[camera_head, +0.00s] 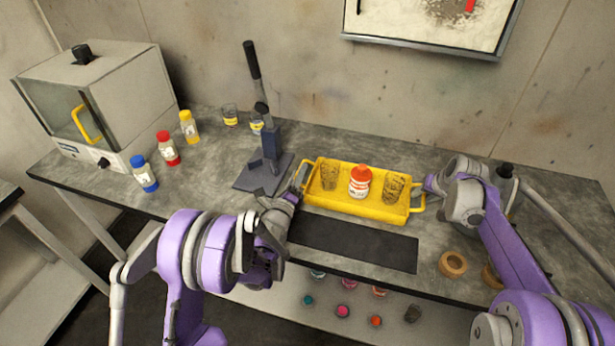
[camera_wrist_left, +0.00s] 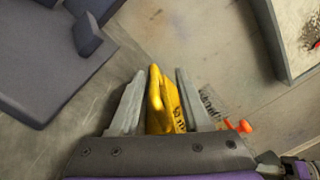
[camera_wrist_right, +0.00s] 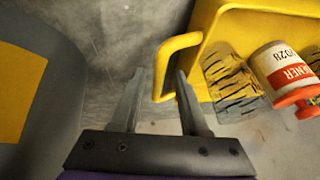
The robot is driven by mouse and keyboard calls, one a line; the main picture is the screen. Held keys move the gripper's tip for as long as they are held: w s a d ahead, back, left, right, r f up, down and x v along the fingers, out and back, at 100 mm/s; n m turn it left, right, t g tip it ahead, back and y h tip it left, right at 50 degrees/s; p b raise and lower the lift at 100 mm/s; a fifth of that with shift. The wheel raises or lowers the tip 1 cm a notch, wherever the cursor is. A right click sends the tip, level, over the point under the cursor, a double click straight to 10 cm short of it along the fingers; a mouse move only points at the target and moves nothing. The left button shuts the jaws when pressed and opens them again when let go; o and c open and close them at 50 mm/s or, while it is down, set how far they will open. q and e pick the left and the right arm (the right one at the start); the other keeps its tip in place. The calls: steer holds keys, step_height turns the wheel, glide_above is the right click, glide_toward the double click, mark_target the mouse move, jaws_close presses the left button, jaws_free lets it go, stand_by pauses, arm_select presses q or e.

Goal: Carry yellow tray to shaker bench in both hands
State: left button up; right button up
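The yellow tray (camera_head: 355,208) rests on the grey bench behind a dark mat. It holds a white jar with a red-orange lid (camera_head: 360,183) between two mottled brown cups (camera_head: 329,176) (camera_head: 394,188). My left gripper (camera_head: 297,192) is at the tray's left handle; in the left wrist view the yellow handle (camera_wrist_left: 156,100) lies between its open fingers. My right gripper (camera_head: 430,184) is at the right handle (camera_head: 418,203). In the right wrist view the handle (camera_wrist_right: 168,62) reaches between the tips of its open fingers. Whether any finger touches is unclear.
A grey press (camera_head: 266,165) stands just left of the tray. Bottles with blue (camera_head: 144,174), red (camera_head: 168,148) and yellow (camera_head: 189,127) caps stand near an oven-like box (camera_head: 98,95). The dark mat (camera_head: 355,243) is bare. A tape roll (camera_head: 453,264) lies at right.

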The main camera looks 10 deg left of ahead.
stand_by(0.3)
arm_select(q)
step_height(320, 180, up, 10)
steer(key=shift+f, duration=0.1)
arm_select(e)
steer(key=shift+r, duration=0.1)
steer(key=v, duration=1.2)
